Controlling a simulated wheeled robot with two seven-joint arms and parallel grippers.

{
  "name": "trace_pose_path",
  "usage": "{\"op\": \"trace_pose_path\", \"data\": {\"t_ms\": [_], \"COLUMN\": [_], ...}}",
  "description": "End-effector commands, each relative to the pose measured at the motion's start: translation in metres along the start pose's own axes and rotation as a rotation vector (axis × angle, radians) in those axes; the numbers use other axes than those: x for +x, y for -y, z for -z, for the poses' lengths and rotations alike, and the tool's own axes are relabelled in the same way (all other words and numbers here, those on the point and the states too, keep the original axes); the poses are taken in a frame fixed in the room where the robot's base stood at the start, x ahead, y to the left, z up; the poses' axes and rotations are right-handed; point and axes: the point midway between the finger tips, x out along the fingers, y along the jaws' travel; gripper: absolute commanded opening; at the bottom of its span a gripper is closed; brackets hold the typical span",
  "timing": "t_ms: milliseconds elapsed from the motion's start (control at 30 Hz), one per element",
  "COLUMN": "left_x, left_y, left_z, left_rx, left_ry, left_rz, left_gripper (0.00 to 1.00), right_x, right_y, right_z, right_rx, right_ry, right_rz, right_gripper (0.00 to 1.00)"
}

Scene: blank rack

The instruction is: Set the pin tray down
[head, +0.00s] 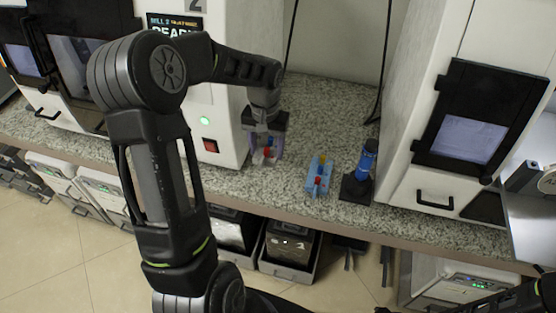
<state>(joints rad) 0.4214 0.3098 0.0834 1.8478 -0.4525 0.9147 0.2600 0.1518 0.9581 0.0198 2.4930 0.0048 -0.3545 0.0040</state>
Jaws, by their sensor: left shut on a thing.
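My left gripper (266,138) is over the granite counter, beside the white machine on the left. It is shut on a small purple tray (279,148), the pin tray, which has red and pale pins in it. The arm and gripper hide part of this tray. It is low over the counter, and I cannot tell whether its underside touches. A second, light blue tray (314,185) with red and yellow pins sits on the counter to the right. Part of my right arm shows at the lower right corner, but its gripper is not visible.
A blue cylinder on a black stand (356,188) is right of the blue tray. White machines (440,185) flank the counter (325,110). The counter behind the trays is clear. Grey bins (288,272) stand below the front edge.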

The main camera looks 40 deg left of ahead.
Motion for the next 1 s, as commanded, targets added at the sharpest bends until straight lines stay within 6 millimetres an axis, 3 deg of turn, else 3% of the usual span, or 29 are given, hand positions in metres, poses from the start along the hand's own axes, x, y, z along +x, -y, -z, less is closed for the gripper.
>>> {"op": "trace_pose_path", "data": {"t_ms": [200, 567, 800, 1000], "left_x": [0.032, 0.037, 0.067, 0.072], "left_y": [0.0, 0.0, 0.0, 0.0], "left_z": [0.0, 0.001, 0.0, 0.001], "left_rx": [0.0, 0.001, 0.001, 0.001], "left_ry": [0.001, -0.001, 0.002, -0.002], "left_rz": [0.001, 0.001, 0.0, 0.0], "left_gripper": [0.12, 0.12, 0.12, 0.12], "right_x": [-0.006, -0.006, -0.011, -0.011], "right_y": [0.002, 0.002, 0.003, 0.003], "right_z": [-0.001, -0.001, -0.002, -0.002], "right_rx": [0.001, 0.002, 0.003, 0.003], "right_ry": [0.002, 0.002, 0.004, 0.004], "right_rz": [-0.002, -0.002, -0.004, -0.004], "right_gripper": [0.36, 0.36, 0.36, 0.36]}}
